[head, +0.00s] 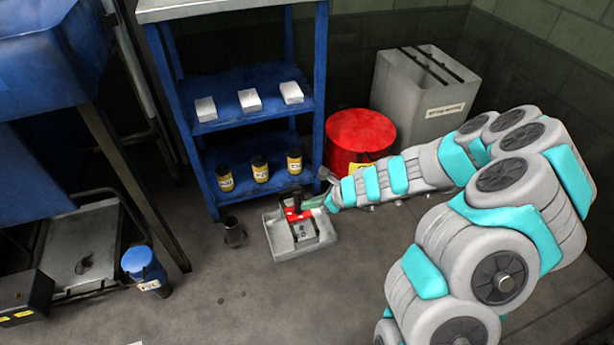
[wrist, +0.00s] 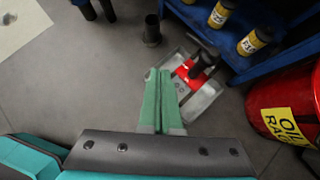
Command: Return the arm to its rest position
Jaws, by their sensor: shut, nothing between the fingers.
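My arm (head: 500,190) reaches from the right side of the head view toward the middle of the scene. My gripper (head: 322,199) is at its end, near a grey tray on the floor. In the wrist view the green fingers of my gripper (wrist: 161,74) are together, with nothing held between them. The fingertips appear over or beside the near left part of the tray. I cannot tell the exact height above it.
The grey tray (head: 287,252) holds a red part (head: 298,214) and a dark upright piece. A blue shelf (head: 250,130) with bottles and white boxes stands behind. A red bin (head: 358,138) and a grey container (head: 420,95) are close to my arm. A dark cup (head: 234,232) stands left.

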